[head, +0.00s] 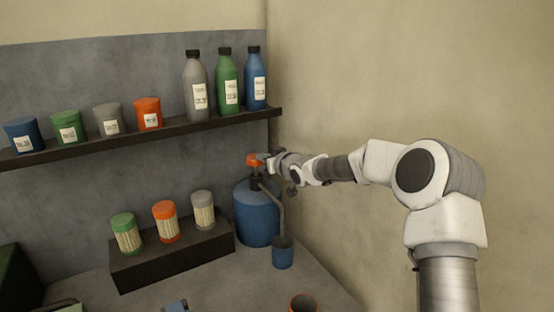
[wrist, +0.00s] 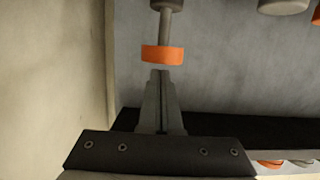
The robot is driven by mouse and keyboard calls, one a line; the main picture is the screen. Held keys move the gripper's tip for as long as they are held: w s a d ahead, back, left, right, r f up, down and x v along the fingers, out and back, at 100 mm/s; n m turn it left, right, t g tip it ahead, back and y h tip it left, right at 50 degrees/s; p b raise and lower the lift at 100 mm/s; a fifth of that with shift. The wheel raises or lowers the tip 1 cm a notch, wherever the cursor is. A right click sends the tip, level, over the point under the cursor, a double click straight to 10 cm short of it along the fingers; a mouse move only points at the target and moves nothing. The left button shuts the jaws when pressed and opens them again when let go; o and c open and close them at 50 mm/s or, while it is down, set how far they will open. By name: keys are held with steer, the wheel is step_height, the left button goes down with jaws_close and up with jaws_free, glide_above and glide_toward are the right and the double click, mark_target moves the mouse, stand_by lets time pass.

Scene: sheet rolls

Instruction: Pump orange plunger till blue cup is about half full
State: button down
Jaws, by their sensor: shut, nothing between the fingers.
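The orange plunger (head: 254,160) tops a blue pump container (head: 257,214) in the back corner. A grey spout (head: 273,197) slopes down from it to the blue cup (head: 283,256), which stands upright on the bench at its front right. I cannot tell the level inside the cup. My gripper (head: 265,157) is at the plunger's right side in the head view. In the wrist view my gripper (wrist: 160,73) is shut with no object between its fingers, and its tips are very close to the orange plunger (wrist: 162,55). I cannot tell if they touch.
A dark shelf (head: 160,133) with several bottles and tubs runs above the pump's left. A dark block (head: 178,262) with three lidded jars stands left of the container. A reddish cup (head: 303,302) is at the front. The wall is close on the right.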

steer(key=v, duration=0.7)
steer(key=shift+s+r, duration=0.25)
steer(key=shift+s, duration=0.1)
